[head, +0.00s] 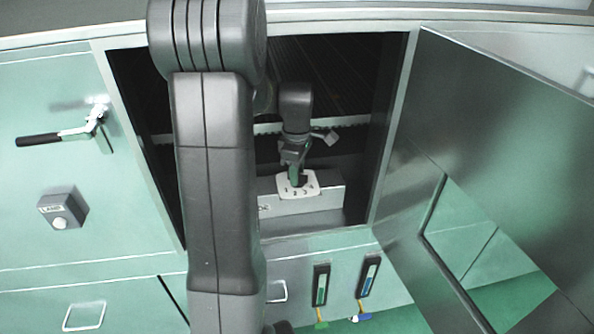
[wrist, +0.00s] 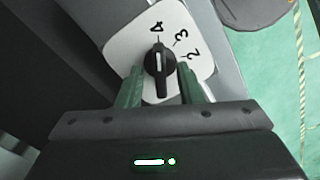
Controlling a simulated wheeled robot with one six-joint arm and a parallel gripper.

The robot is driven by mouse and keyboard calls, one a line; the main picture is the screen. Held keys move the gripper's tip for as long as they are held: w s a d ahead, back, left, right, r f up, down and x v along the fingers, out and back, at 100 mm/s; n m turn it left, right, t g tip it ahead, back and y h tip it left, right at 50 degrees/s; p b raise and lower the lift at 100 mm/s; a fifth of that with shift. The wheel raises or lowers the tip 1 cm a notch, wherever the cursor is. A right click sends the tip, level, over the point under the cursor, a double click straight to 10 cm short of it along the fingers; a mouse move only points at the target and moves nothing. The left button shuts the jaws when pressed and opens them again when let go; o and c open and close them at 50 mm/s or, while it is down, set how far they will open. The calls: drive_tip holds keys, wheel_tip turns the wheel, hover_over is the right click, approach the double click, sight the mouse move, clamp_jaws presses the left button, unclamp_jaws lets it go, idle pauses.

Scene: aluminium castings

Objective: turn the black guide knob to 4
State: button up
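The black guide knob (wrist: 160,74) sits on a white dial plate (wrist: 118,50) with the numbers 4, 3 and 2 visible in the wrist view. The white line on the knob's bar points up in that view, roughly at the 4. My gripper (wrist: 161,76) has its green fingers apart, one on each side of the knob, with space between them and its raised bar. In the head view my gripper (head: 294,176) is over the dial plate (head: 312,184) and hides the knob.
The dial is on a metal block (head: 325,199) inside an open cabinet. The cabinet door (head: 490,130) stands open at the right. A black lever (head: 45,139) and a grey lamp box (head: 62,211) are on the left panel. Two tools (head: 321,284) (head: 368,278) hang below the opening.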

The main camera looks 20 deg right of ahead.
drive_tip(key=shift+r, duration=0.1)
wheel_tip(320, 180, up, 7)
drive_tip(key=shift+r, duration=0.15)
idle(0.4)
wheel_tip(320, 180, down, 8)
drive_tip(key=shift+r, duration=0.15)
drive_tip(key=shift+m, duration=0.3)
drive_tip(key=shift+r, duration=0.1)
idle(0.4)
